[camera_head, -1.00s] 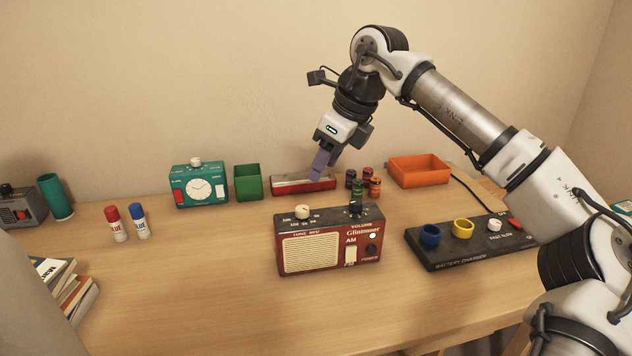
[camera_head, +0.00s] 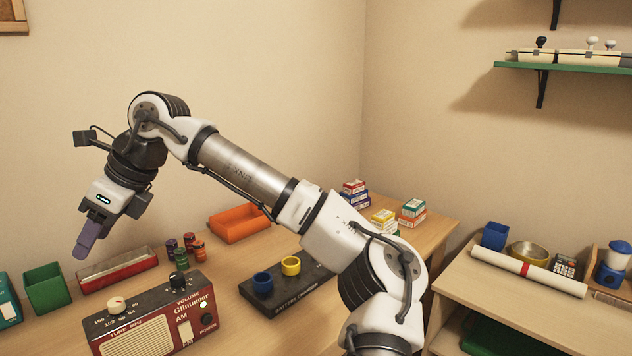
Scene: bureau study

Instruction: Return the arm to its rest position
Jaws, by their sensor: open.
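My gripper (camera_head: 87,242) hangs from the bent arm at the left of the head view, with its purple fingers pointing down and slightly left. It is open and nothing shows between the fingers. It appears above the desk near the long red tray (camera_head: 142,266) and the green box (camera_head: 46,288), touching neither as far as I can see. My arm reaches from the lower right across the picture and hides part of the desk.
The red radio (camera_head: 150,322) stands below the gripper. Several small cells (camera_head: 180,258), an orange tray (camera_head: 240,222) and the black battery charger (camera_head: 287,290) stand nearby. Small boxes (camera_head: 384,218) lie at the desk's far right. A side shelf (camera_head: 490,285) stands to the right.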

